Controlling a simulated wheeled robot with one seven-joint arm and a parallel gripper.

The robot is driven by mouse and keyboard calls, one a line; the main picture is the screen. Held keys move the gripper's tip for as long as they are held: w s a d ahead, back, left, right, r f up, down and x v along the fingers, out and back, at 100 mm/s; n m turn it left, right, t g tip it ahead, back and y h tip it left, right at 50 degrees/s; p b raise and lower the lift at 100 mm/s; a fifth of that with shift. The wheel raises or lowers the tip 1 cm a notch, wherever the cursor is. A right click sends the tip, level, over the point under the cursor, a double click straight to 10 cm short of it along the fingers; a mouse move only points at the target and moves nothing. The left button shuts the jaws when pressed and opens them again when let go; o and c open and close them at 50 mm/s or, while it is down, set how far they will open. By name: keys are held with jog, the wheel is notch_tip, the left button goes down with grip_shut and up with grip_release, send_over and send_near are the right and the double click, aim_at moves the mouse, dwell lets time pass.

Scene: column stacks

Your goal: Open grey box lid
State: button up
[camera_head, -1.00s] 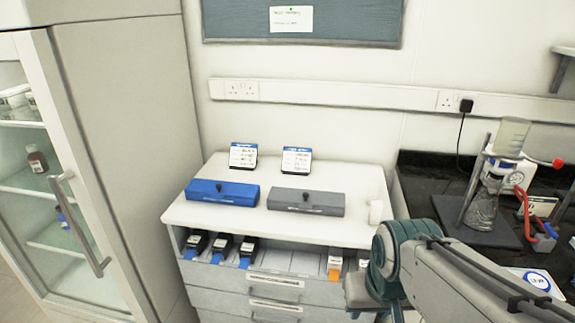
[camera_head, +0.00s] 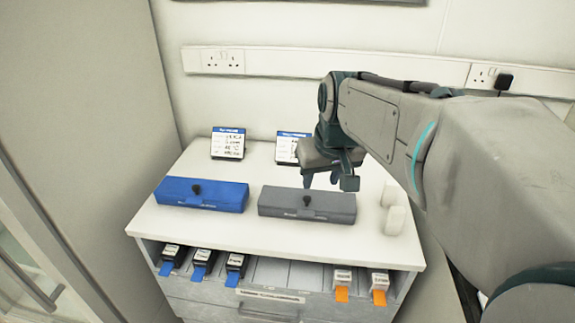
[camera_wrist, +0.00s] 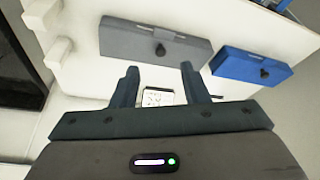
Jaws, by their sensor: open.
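The grey box (camera_head: 306,204) sits shut on the white cabinet top, with a dark knob (camera_head: 307,200) on its front edge area. My gripper (camera_head: 322,182) hangs above the back right of the grey box, open and empty. In the wrist view, my gripper (camera_wrist: 160,85) shows its two fingers apart, with the grey box (camera_wrist: 140,42) beyond their tips and the box's knob (camera_wrist: 160,49) facing the fingers. The fingers appear apart from the box.
A blue box (camera_head: 201,194) with a dark knob stands left of the grey one. Two label stands (camera_head: 228,143) (camera_head: 291,148) are behind the boxes. White blocks (camera_head: 394,208) stand right of the grey box. An open drawer below holds several small items (camera_head: 203,263).

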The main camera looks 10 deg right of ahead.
jog(key=w, duration=0.3)
jog(key=b, duration=0.1)
send_near(307, 198)
jog(key=x, duration=0.8)
jog(key=shift+d, duration=0.1)
grip_shut()
